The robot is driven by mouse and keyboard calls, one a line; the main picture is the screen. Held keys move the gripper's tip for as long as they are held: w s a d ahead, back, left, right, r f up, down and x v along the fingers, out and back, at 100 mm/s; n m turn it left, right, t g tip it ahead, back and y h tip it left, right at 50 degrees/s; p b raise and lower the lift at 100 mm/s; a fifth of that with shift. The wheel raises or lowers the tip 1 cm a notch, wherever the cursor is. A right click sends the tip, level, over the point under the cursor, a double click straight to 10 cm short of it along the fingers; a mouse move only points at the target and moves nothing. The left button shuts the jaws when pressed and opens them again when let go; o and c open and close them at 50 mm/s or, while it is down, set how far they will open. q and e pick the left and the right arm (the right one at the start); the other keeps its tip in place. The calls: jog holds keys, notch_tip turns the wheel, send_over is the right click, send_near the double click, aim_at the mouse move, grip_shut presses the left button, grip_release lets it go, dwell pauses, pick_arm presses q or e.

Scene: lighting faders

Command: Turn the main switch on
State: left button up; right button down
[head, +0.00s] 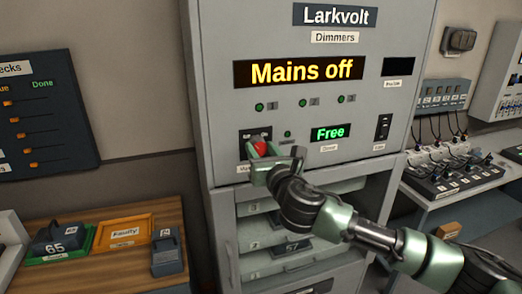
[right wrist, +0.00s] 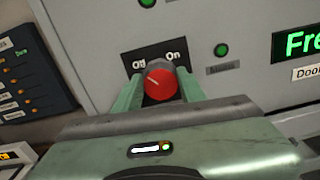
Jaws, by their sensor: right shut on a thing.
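The main switch is a red rotary knob (head: 261,149) on a black plate at the lower left of the grey dimmer cabinet (head: 220,90). It also shows in the right wrist view (right wrist: 161,80), where the plate reads "Off" on the left and "On" on the right. A pale line on the knob slants toward the upper left. My right gripper (head: 263,155) is shut on the knob, one finger on each side (right wrist: 160,88). The cabinet display (head: 307,71) reads "Mains off". My left gripper is not in view.
A green "Free" display (head: 330,132) and a black rocker switch (head: 383,127) sit right of the knob. Open slots with dimmer modules (head: 265,228) lie below. A wooden bench (head: 110,275) with trays stands left, and a table with cabled gear (head: 455,168) stands right.

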jog(key=m, duration=0.8)
jog(key=shift+d+f+m, duration=0.15)
jog(key=shift+m, duration=0.25)
jog(key=m, duration=0.4)
jog(key=shift+f+m, duration=0.1)
jog(key=shift+m, duration=1.9)
jog(key=c, duration=0.8)
grip_release()
jog(key=shift+c, duration=0.2)
jog(key=shift+d, duration=0.1)
